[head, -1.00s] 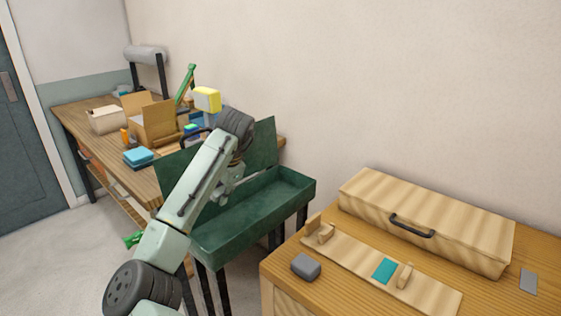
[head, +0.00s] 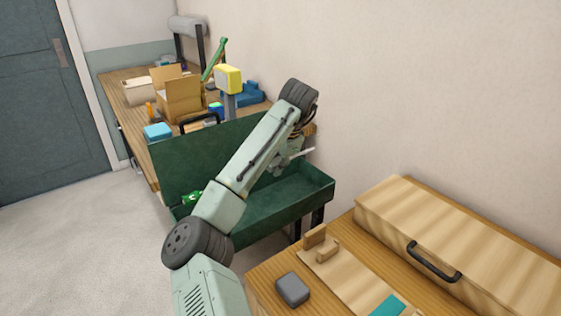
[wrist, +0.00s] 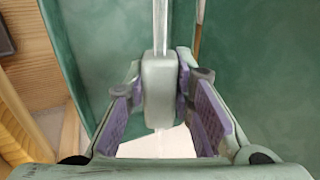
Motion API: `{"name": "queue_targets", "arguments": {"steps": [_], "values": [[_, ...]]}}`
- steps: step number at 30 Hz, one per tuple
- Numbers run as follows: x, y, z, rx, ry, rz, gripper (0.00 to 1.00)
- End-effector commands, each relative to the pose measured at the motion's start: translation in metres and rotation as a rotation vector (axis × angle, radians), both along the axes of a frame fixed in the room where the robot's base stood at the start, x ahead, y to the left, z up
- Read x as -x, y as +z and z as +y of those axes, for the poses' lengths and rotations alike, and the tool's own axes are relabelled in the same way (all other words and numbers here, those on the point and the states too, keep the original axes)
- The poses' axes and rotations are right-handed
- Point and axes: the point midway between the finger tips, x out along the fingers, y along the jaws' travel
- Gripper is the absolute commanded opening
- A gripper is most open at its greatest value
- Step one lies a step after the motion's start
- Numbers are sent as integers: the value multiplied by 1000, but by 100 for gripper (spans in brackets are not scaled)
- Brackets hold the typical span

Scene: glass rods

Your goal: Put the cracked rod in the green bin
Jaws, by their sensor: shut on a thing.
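The green bin (head: 318,195) is a long dark green open box with a tall back panel. It stands between the far bench and the near table. My gripper (head: 292,162) is over the bin's right part, partly hidden behind my own arm. It is shut on a pale, clear glass rod (head: 306,152), whose end sticks out to the right. In the wrist view the rod (wrist: 162,25) runs upward from between the purple-padded fingers (wrist: 160,85), with green bin surface behind. I cannot make out a crack on the rod.
The near table holds a wooden case (head: 450,225) with a black handle, a wooden rack (head: 335,268) with a teal patch, and a grey block (head: 292,289). The far bench (head: 125,90) is cluttered with boxes. A wall stands close behind the bin. Floor is clear at left.

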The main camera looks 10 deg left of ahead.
Motion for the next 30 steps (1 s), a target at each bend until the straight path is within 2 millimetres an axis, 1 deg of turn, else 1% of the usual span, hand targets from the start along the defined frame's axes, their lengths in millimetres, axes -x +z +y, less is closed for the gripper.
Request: {"name": "queue_targets", "arguments": {"steps": [8, 10, 12, 24, 30], "values": [[0, -20, 0, 0, -1, 2, 0], [0, -28, 0, 1, 0, 1, 0], [0, -41, 0, 0, 0, 0, 0], [0, -89, 0, 0, -1, 0, 0], [0, -104, -1, 1, -1, 2, 0]]}}
